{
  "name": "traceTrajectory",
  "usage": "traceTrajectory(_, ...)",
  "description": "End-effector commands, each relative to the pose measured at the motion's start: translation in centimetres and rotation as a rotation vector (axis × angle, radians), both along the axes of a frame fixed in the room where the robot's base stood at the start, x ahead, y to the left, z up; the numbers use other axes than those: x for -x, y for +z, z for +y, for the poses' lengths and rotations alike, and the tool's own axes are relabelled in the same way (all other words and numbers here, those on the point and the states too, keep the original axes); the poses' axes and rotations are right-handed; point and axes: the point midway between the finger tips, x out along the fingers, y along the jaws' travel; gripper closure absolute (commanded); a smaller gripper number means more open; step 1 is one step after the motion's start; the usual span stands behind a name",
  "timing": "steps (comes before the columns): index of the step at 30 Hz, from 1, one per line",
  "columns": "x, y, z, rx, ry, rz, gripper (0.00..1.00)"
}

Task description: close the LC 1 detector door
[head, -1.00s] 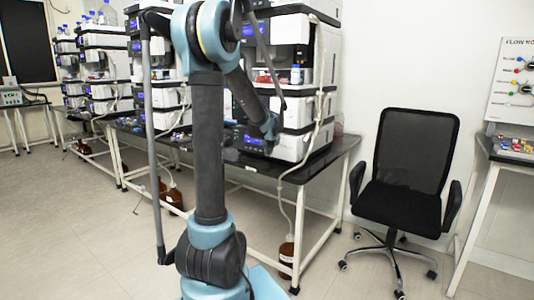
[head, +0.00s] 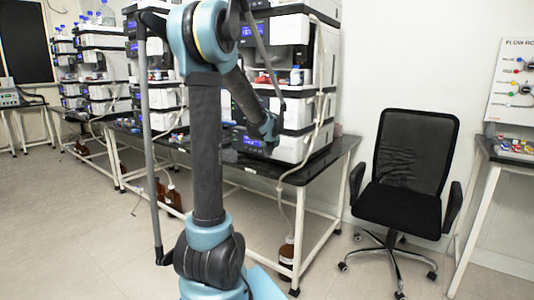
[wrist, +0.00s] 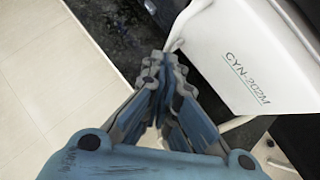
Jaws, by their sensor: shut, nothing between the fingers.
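In the wrist view a white panel marked CYN-202M (wrist: 235,60) fills the upper right. My gripper (wrist: 163,62) is shut and empty, its fingertips close to the panel's left edge; I cannot tell if they touch. In the head view my arm reaches to the nearest instrument stack (head: 300,118), where the far end of the arm is beside the lower modules. My fingers are not clear there. A dark front with a blue display (head: 250,143) shows at the stack's bottom. No LC 1 label is readable, and I cannot tell how far the detector door stands open.
The stack stands on a black bench (head: 300,175) with white legs. Small bottles (head: 296,76) sit in an open bay of the stack. More stacks (head: 103,70) run off to the left. A black office chair (head: 408,170) stands at right. The floor at left is clear.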

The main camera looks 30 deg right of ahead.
Motion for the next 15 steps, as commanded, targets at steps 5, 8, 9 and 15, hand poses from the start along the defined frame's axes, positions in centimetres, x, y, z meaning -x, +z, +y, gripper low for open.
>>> traceTrajectory(5,1.8,0.4,1.6,0.000,-0.001,0.000,1.00)
traceTrajectory(8,2.5,1.3,2.1,0.001,-0.001,0.000,1.00)
traceTrajectory(9,2.8,1.7,2.3,0.001,-0.001,0.000,1.00)
traceTrajectory(15,4.3,3.4,3.2,0.000,-0.002,0.001,1.00)
